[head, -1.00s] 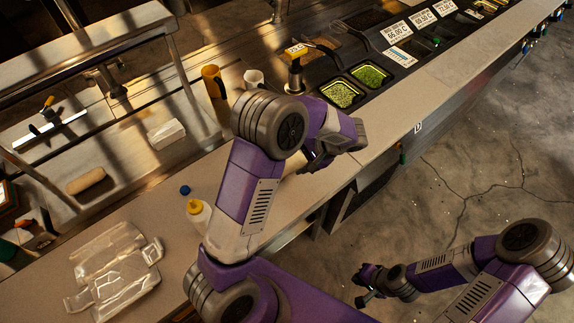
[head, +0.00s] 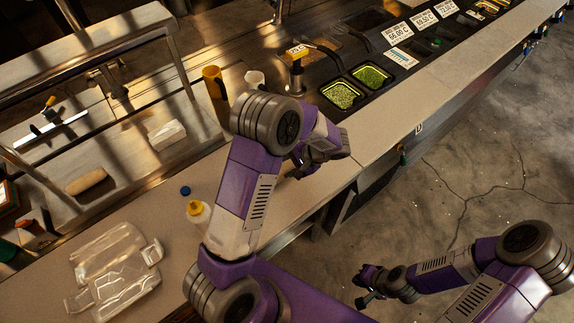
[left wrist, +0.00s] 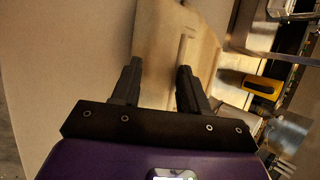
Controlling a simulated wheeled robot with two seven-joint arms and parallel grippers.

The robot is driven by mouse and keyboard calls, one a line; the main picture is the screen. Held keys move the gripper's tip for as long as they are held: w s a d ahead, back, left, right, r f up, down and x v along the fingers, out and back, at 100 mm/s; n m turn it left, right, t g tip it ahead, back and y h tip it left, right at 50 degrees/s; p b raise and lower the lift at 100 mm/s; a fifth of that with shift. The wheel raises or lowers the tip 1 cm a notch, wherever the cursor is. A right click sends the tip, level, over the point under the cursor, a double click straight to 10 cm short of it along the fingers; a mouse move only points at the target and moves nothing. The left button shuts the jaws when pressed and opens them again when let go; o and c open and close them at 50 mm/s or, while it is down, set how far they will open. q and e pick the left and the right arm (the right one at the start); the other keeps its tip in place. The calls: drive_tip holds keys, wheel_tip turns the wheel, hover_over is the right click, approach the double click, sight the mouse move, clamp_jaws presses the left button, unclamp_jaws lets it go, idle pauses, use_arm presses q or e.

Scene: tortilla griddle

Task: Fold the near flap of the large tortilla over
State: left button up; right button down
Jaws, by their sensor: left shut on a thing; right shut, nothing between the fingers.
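The large tortilla (left wrist: 170,45) shows in the left wrist view as a tan, flat sheet with a pale, narrow raised strip on it, beyond and between the fingers. My left gripper (left wrist: 158,72) is shut on part of this tortilla, with the fingers some way apart; the exact grip line is hard to make out. In the head view my left gripper (head: 308,168) is low over the counter's front part, and my own arm hides most of the tortilla there. My right gripper (head: 366,284) is shut and empty, out over the floor away from the counter.
The counter (head: 385,135) runs diagonally, with green-filled trays (head: 342,94) behind its edge. A yellow-capped bottle (head: 198,211), a blue cap (head: 185,190) and a clear open container (head: 118,270) lie to the left. A yellow-orange cup (head: 214,85) stands behind my arm.

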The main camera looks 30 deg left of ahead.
use_arm(q)
drive_tip(key=shift+w+a+g+h+p, duration=0.2)
drive_tip(key=shift+a+g+h+p, duration=0.1)
drive_tip(key=shift+a+h+p, duration=0.3)
drive_tip(key=shift+w+a+f+m+g+h, duration=0.15)
drive_tip(key=shift+a+m+g+h, duration=0.2)
drive_tip(key=shift+h, duration=0.45)
drive_tip(key=shift+c, duration=0.2)
drive_tip(key=o, duration=0.8)
drive_tip(key=shift+o, duration=0.7)
drive_tip(key=shift+w+a, duration=0.1)
drive_tip(key=shift+a, duration=0.05)
drive_tip(key=v, duration=0.7)
drive_tip(key=shift+d+r, duration=0.25)
drive_tip(key=shift+r, duration=0.1)
